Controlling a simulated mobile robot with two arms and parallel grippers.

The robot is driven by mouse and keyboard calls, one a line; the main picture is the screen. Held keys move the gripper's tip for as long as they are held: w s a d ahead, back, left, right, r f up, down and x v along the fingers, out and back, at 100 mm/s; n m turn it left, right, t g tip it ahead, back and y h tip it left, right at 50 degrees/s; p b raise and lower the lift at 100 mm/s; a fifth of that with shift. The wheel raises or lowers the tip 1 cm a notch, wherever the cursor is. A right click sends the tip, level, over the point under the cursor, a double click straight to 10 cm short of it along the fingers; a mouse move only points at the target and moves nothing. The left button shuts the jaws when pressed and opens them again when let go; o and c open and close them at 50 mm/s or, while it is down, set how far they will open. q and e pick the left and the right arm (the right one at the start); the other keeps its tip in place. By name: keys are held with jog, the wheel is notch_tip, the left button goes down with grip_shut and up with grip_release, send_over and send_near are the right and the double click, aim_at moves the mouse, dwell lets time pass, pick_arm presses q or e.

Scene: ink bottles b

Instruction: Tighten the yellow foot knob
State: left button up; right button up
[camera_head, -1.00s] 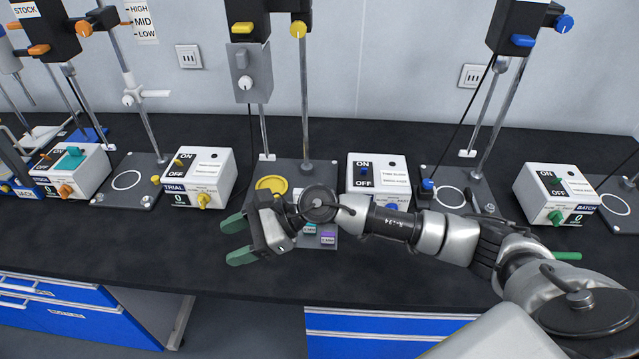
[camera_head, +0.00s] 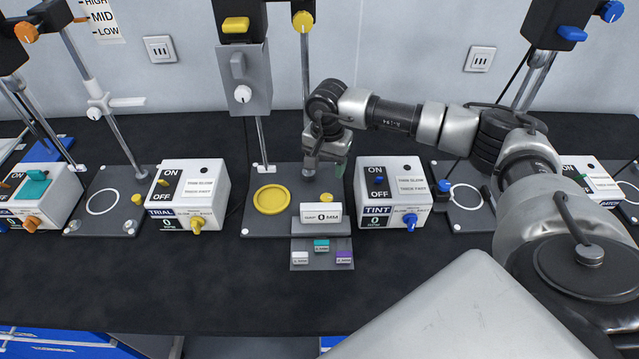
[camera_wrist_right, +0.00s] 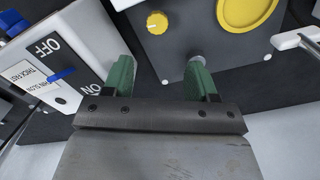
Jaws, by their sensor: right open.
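A small round yellow foot knob (camera_head: 309,198) sits on the dark base plate (camera_head: 257,229), right of a yellow dish (camera_head: 271,199). In the right wrist view the knob (camera_wrist_right: 157,22) lies beyond the fingertips, roughly in line with the gap between them, and is apart from them. My right gripper (camera_head: 332,164) is over the back right of the plate, pointing down. Its green fingers (camera_wrist_right: 160,72) are open and empty. One finger is mostly hidden in the head view. My left gripper is out of view.
A white TINT box (camera_head: 394,196) with a blue knob stands right of the plate, close to my gripper. A TRIAL box (camera_head: 188,196) stands left. A GAP 0 MM display (camera_head: 321,214) is at the plate's front. A vertical rod (camera_head: 304,75) rises behind it.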

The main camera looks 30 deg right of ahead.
jog(key=p, duration=0.1)
send_over(327, 196)
jog(key=f, duration=0.4)
jog(key=shift+s+f, duration=0.15)
jog(key=shift+s, duration=0.25)
jog(key=f, duration=0.1)
jog(key=f+p, duration=0.1)
jog(key=f, duration=0.1)
jog(key=shift+w, duration=0.35)
notch_tip(327, 196, down, 2)
jog(key=shift+f, duration=0.2)
jog(key=shift+c, duration=0.9)
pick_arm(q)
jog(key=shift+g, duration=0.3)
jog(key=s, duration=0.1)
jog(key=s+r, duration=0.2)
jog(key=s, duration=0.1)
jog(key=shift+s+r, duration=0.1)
pick_arm(e)
jog(key=c, duration=0.8)
